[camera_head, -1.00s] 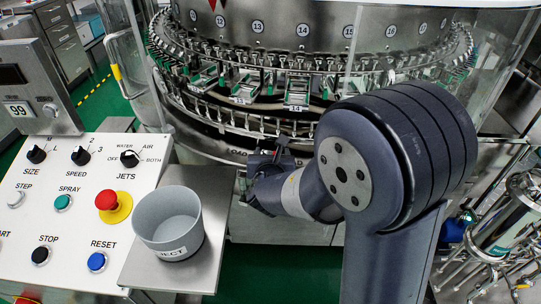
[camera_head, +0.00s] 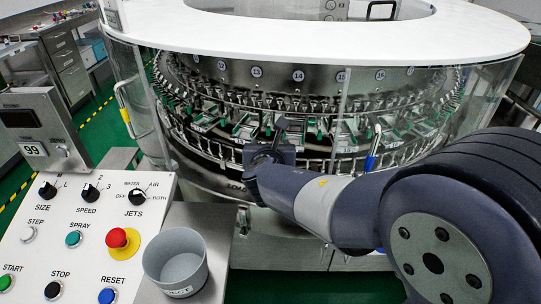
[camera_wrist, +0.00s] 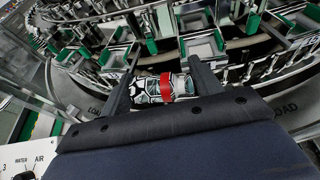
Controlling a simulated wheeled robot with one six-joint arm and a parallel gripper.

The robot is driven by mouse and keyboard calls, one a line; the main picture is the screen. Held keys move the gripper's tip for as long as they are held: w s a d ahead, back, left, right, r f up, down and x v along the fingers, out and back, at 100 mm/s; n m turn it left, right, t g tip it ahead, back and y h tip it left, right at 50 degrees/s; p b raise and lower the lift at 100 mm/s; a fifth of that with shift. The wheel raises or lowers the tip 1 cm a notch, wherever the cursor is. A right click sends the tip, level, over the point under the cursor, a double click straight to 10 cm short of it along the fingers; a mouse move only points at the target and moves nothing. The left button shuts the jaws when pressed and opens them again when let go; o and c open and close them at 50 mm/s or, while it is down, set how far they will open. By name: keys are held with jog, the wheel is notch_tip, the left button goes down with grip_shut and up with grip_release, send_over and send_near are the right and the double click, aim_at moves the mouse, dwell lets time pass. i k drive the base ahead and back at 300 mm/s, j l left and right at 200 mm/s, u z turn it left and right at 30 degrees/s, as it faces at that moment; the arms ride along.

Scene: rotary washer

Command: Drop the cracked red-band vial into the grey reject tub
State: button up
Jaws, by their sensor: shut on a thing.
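The vial (camera_wrist: 150,90) with its red band (camera_wrist: 167,87) lies crosswise between my two fingers in the wrist view, and dark crack lines show on its glass. My gripper (camera_head: 275,137) is shut on it, in front of the washer's ring near the number 14. The wrist view shows both fingers (camera_wrist: 160,82) at the vial's sides. In the head view I cannot make out the vial. The grey reject tub (camera_head: 175,262) stands at the lower left of my gripper, on a steel shelf (camera_head: 212,240). Its visible inside looks empty.
The washer's ring of green-and-steel holders (camera_head: 300,122) is close behind my gripper, behind clear guard panels with a blue handle (camera_head: 374,148). The control panel (camera_head: 85,240), with its red stop button (camera_head: 117,238), is left of the tub. Open space lies between tub and arm.

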aim_at(181, 263)
jog(key=k+j+z, duration=0.5)
jog(key=k, duration=0.4)
